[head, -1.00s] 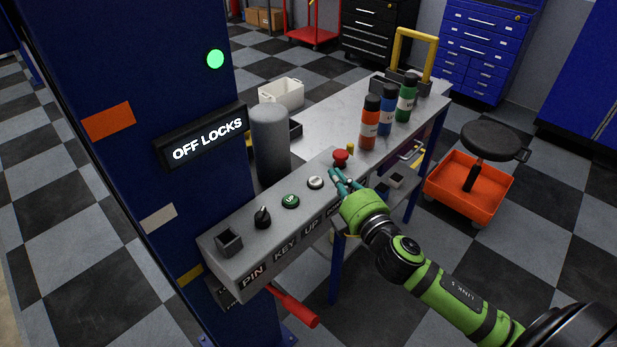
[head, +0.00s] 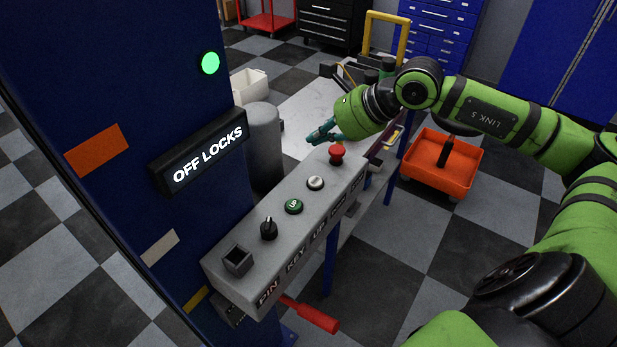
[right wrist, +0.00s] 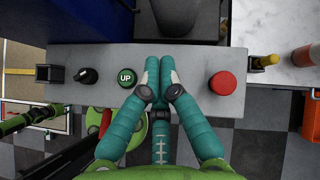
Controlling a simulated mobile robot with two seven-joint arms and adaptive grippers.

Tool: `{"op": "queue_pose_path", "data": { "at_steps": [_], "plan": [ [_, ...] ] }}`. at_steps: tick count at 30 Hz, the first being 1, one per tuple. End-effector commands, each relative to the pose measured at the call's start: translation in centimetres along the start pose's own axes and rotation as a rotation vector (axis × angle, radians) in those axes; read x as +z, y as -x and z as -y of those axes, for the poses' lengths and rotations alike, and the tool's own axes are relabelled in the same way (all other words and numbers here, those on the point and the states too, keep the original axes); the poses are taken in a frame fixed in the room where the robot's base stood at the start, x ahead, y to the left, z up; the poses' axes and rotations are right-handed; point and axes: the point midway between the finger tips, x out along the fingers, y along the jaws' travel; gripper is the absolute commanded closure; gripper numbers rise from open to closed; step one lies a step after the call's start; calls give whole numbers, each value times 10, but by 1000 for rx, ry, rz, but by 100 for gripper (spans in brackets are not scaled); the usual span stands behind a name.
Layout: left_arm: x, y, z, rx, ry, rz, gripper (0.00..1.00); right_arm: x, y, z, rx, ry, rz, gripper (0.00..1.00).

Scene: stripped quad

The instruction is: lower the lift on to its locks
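The grey control box (head: 290,228) on the blue lift post (head: 110,90) carries a square socket (head: 237,261), a black key knob (head: 269,228), a green UP button (head: 293,206), a white button (head: 315,183) and a red button (head: 337,154). The post's sign (head: 200,156) reads OFF LOCKS, and a green lamp (head: 210,63) is lit. My right gripper (head: 318,134) is raised above the box. In the right wrist view its fingertips (right wrist: 159,62) are together and empty, between the UP and red buttons. They hide the white button there. My left gripper is not in view.
A grey cylinder (head: 264,140) stands behind the box. A metal-topped table (head: 305,112) extends beyond it, with bottles partly hidden by my arm. A red handle (head: 312,315) sticks out below the box. An orange stool tray (head: 446,168) is on the right.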

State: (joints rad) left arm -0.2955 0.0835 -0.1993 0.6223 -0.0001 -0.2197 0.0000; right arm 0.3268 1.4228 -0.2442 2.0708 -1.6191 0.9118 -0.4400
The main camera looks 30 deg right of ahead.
Motion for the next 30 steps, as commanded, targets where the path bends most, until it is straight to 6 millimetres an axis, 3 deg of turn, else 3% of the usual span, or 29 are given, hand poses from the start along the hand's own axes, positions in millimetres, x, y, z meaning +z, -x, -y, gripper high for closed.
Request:
{"op": "queue_pose_path", "data": {
  "at_steps": [16, 29, 30],
  "plan": [
    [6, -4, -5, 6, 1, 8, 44, -7, -6, -3, 1, 0, -3, 100],
    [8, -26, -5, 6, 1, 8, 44, -44, -45, -19, 4, -2, -4, 100],
    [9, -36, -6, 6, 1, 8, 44, -49, -51, -21, 2, -1, -2, 100]
  ]
}}
